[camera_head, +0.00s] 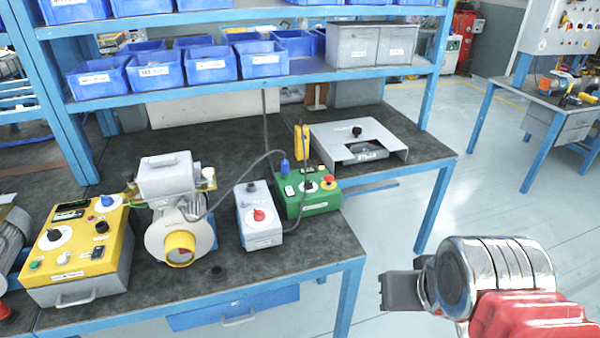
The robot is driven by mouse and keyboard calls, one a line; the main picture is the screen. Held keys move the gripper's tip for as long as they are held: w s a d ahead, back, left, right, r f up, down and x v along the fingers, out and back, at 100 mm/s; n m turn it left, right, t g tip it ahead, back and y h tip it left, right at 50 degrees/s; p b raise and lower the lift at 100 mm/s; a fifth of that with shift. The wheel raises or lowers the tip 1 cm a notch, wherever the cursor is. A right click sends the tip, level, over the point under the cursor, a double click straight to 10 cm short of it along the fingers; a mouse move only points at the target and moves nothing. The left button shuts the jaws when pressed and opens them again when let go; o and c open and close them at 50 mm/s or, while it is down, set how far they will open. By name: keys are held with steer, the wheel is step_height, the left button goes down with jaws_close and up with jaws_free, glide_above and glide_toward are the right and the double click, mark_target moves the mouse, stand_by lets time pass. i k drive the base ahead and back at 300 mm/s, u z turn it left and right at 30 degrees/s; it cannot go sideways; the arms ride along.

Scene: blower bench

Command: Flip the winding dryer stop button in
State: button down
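Several control boxes stand on the dark bench; their labels are too small to read, so I cannot tell which one is the winding dryer. The grey box (259,236) has a red knob (258,215). My gripper (395,291) is at the lower right, off the bench's front right side, apart from all boxes. Its finger gap is not clear.
A blower (172,185) with a yellow outlet stands between the yellow and grey boxes. A cable arches toward the green box. A grey metal stand (385,140) is behind at right. A blue shelf (290,82) with bins overhangs the bench.

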mark_target(329, 178)
steer(key=u, duration=0.6)
steer(key=i, duration=0.85)
steer(key=u, duration=0.55)
